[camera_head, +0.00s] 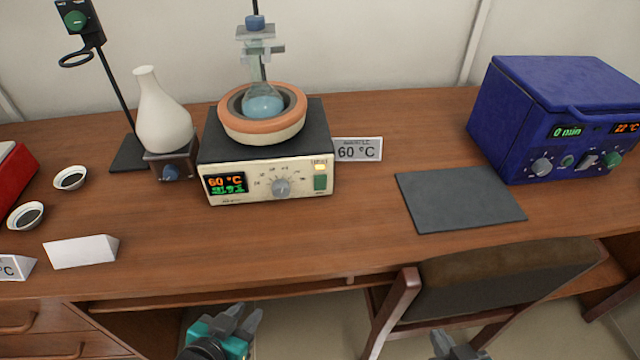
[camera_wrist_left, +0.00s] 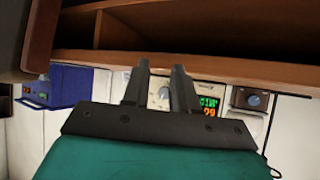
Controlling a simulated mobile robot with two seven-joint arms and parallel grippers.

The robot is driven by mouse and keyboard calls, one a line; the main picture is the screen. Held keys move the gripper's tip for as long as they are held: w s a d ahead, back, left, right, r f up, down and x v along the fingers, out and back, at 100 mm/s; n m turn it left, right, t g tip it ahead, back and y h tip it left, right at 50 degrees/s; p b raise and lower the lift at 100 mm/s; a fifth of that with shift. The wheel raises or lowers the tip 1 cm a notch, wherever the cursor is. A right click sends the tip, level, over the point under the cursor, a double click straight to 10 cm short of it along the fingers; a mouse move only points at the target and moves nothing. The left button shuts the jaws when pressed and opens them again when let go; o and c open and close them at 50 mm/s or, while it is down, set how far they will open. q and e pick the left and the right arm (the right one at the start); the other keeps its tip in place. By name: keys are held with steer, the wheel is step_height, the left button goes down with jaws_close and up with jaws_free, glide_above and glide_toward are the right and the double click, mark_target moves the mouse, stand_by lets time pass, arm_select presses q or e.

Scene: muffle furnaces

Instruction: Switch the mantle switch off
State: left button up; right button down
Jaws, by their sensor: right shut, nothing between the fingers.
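The heating mantle (camera_head: 265,180) stands at the middle back of the table, with a round-bottom flask (camera_head: 262,100) of blue liquid in its orange-rimmed bowl. Its front has a lit display reading 60 °C, a round dial (camera_head: 281,187) and a green switch (camera_head: 320,183) at the right under a pale yellow label or lamp. In the left wrist view, the mantle's dial (camera_wrist_left: 164,92) shows between my fingers; the switch is not visible there. My left gripper (camera_head: 243,318) is open and empty, below the table's front edge. My right gripper (camera_head: 442,345) is shut and empty, lower and to the right.
A 60 °C sign (camera_head: 358,149) stands right of the mantle. A white vase-shaped vessel on a small knobbed base (camera_head: 172,172) stands left. A dark mat (camera_head: 460,198) and a blue furnace (camera_head: 550,120) are at the right. A chair (camera_head: 480,285) sits before the table. The wood before the mantle is clear.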

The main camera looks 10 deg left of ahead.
arm_select(q)
jaws_close()
steer(key=shift+f, duration=0.1)
stand_by(1.0)
